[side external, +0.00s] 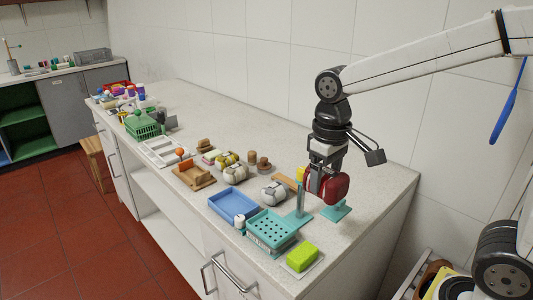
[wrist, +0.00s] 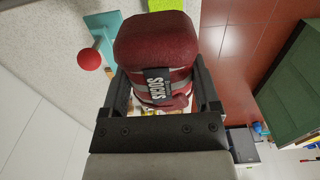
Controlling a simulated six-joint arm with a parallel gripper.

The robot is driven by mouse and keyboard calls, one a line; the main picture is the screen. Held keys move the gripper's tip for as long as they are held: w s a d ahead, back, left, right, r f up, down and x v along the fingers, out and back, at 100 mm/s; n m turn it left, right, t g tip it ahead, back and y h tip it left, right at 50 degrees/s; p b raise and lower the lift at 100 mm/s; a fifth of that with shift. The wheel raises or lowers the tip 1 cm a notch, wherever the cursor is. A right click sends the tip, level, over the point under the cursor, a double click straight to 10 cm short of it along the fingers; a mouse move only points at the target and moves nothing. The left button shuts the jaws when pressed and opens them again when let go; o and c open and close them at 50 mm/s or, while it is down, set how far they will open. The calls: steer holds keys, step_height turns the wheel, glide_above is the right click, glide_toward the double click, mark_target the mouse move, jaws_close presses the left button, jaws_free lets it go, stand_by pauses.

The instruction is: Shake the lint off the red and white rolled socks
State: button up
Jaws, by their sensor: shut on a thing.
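The red and white rolled socks (side external: 337,188) are held in the air above the right end of the counter, between the fingers of my gripper (side external: 326,186). In the wrist view the socks (wrist: 155,45) are a dark red roll with pale stripes and a black label band. My gripper (wrist: 163,95) is shut on them, with a finger along each side. Lint cannot be made out on the socks at this size. In the side view the far side of the roll is hidden.
Below the socks stand a teal holder (side external: 337,211), a teal perforated tray (side external: 271,231), a blue tray (side external: 234,205) and a green sponge (side external: 302,257). Several rolled bundles and brushes lie farther left. A red ball (wrist: 89,60) on a stand shows in the wrist view. The wall is behind.

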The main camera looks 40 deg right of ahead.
mark_target(327, 172)
steer(key=o, duration=0.5)
steer(key=c, duration=0.5)
step_height(327, 172, up, 11)
steer(key=shift+f, duration=5.5)
